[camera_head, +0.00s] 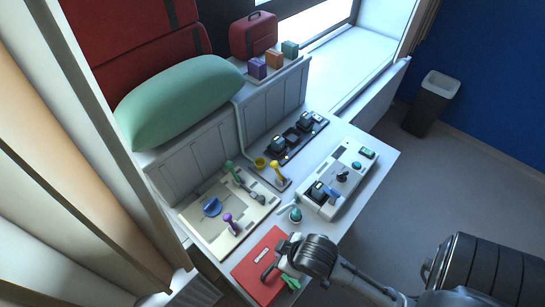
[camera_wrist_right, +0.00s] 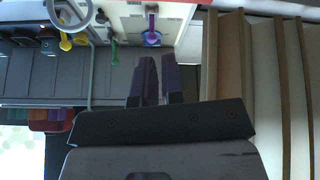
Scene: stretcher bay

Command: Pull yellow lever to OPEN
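The yellow lever (camera_head: 276,168) stands upright on a small dark base in the middle of the table in the head view. A yellow cup-like piece (camera_head: 260,162) is just left of it. Two yellow shapes (camera_wrist_right: 66,42) show at upper left in the right wrist view; which is the lever is unclear. My right gripper (camera_wrist_right: 159,57) has its two dark fingers slightly apart with nothing between them. In the head view my right arm's wrist is over the red panel near the table's front, well away from the yellow lever. My left gripper is not in view.
A beige board (camera_head: 242,231) with purple, green and blue levers lies left of the yellow lever. A white panel (camera_head: 318,207) with controls is on the right, a dark strip (camera_head: 296,141) behind. The red panel (camera_head: 253,284) is at the front. A green cushion (camera_head: 180,100) lies behind.

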